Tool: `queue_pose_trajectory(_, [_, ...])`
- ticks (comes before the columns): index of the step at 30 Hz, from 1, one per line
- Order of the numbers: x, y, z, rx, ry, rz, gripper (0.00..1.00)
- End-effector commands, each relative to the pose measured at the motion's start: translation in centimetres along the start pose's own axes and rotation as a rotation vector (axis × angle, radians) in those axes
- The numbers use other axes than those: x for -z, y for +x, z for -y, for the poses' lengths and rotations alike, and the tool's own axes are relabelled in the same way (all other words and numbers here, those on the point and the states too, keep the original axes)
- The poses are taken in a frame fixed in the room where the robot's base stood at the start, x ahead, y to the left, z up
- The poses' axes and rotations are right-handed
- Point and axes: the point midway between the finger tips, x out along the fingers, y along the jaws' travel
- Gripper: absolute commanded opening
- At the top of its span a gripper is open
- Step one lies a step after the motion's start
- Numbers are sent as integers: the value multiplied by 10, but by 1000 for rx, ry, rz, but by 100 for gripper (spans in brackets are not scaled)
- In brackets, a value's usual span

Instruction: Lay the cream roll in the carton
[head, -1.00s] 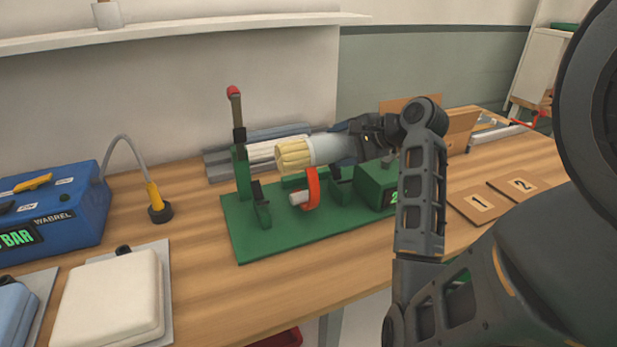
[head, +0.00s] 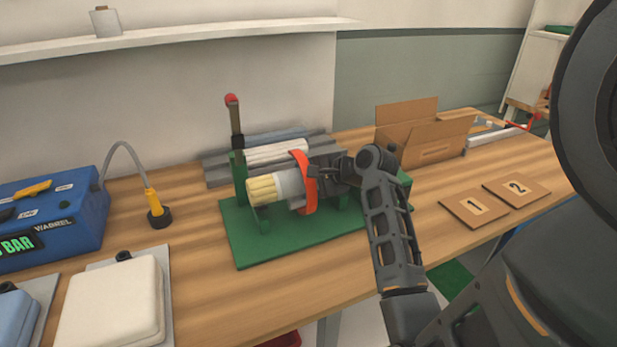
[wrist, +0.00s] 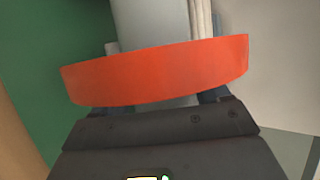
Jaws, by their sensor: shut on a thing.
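The cream roll (head: 268,187) lies level low over the green stand, its ribbed cream end pointing left out of a pale grey sleeve (head: 288,184). The sleeve also shows in the wrist view (wrist: 155,22). A red-orange band (head: 306,180) arches over the sleeve. My gripper (head: 325,178) is at the sleeve's right end, beside the band. In the wrist view the band (wrist: 155,72) crosses in front of my gripper and hides most of its fingers, which are spread to either side of the sleeve. The open brown carton (head: 430,150) stands at the back right.
The green stand (head: 290,244) has an upright lever (head: 236,120) with a red knob. A white roll (head: 275,153) lies on a grey rack behind. A blue box (head: 45,220) and white pad (head: 112,305) are left. Numbered cards (head: 474,207) lie right.

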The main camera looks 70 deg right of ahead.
Motion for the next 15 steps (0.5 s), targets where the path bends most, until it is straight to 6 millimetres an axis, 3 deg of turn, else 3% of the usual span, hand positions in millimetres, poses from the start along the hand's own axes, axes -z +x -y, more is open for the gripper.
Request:
queue_pose_trajectory(2, [0, 0, 0, 1, -1, 0, 32])
queue_pose_trajectory(3, [0, 0, 0, -1, 0, 0, 79])
queue_pose_trajectory(10, [0, 0, 0, -1, 0, 0, 100])
queue_pose_trajectory(15, [0, 0, 0, -1, 0, 0, 100])
